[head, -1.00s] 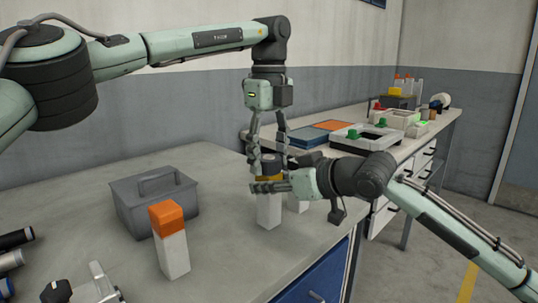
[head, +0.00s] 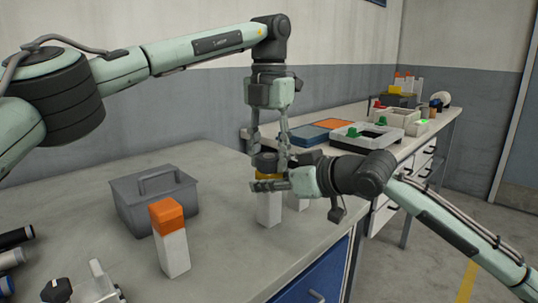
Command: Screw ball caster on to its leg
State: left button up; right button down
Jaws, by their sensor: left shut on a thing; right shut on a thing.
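A white square leg (head: 269,210) stands upright near the table's right edge. My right gripper (head: 268,186) comes in from the right and is shut on the leg near its top. A yellow-orange band (head: 266,175) shows just above my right fingers. The dark round caster (head: 264,164) sits on top of that band, in line with the leg. My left gripper (head: 269,150) points straight down from above and is shut on the caster, one finger on each side. The ball itself and the joint between caster and leg are hidden or too small to tell.
A white block with an orange top (head: 171,240) stands at front left, a grey lidded box (head: 153,203) behind it. Another white piece (head: 298,202) is partly hidden behind my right gripper. Dark cylinders (head: 14,238) lie at far left. A back bench holds trays (head: 303,136).

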pick_arm(q)
jog(key=m, duration=1.2)
jog(key=o, duration=1.3)
jog(key=shift+r, duration=2.25)
jog(key=shift+c, duration=0.5)
